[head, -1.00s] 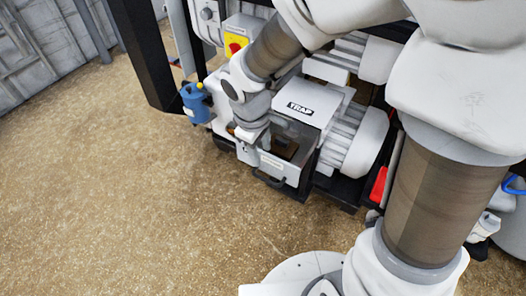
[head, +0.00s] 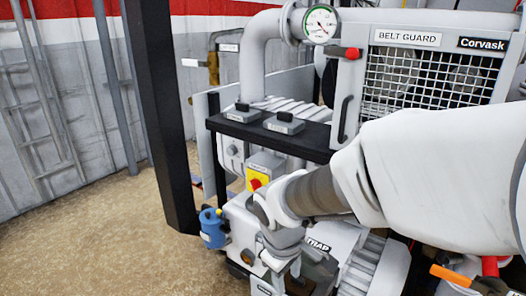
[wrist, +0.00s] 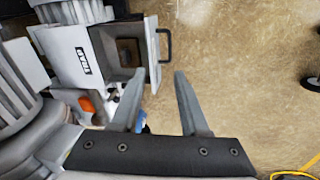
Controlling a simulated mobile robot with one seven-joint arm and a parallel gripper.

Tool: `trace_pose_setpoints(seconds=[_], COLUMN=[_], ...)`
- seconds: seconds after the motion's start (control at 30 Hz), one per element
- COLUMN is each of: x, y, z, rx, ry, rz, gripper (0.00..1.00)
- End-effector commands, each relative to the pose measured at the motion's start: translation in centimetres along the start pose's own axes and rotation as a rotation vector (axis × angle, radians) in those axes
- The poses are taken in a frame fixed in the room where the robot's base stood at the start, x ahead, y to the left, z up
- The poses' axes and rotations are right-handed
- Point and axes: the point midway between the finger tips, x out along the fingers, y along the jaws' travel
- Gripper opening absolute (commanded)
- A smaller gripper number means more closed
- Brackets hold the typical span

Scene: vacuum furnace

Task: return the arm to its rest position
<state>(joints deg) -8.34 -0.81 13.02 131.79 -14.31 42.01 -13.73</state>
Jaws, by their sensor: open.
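My arm reaches in from the right in the head view, its hand low in front of the machine. My gripper (head: 278,268) points down over the front of the white box labelled TRAP (head: 318,246). Its fingertips are hard to make out there. In the wrist view my gripper (wrist: 157,82) is open, with two grey fingers wide apart and bare floor between them. The trap (wrist: 68,52) lies left of the fingers, with its open-topped front part and dark handle showing. A brown block sits inside that part.
A blue canister (head: 213,229) stands left of the trap, near a black post (head: 160,110). A yellow switch box with a red knob (head: 262,171) and a black shelf (head: 270,133) are close to the arm. The belt guard (head: 432,75) is behind. Floor at left is clear.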

Motion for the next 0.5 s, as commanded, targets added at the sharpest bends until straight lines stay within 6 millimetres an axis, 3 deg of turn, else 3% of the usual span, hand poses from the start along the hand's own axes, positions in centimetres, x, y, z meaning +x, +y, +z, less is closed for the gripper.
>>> trace_pose_setpoints(seconds=[0.03, 0.1, 0.3, 0.5], x=[-2.9, -5.7, -12.8, -18.6], y=[1.0, 2.1, 3.8, 4.2], z=[0.8, 2.1, 6.0, 9.6], rx=[0.058, 0.149, 0.398, 0.626], ry=[0.021, 0.046, 0.131, 0.231], rz=[0.017, 0.033, 0.055, 0.049], gripper=[0.45, 0.45, 0.45, 0.45])
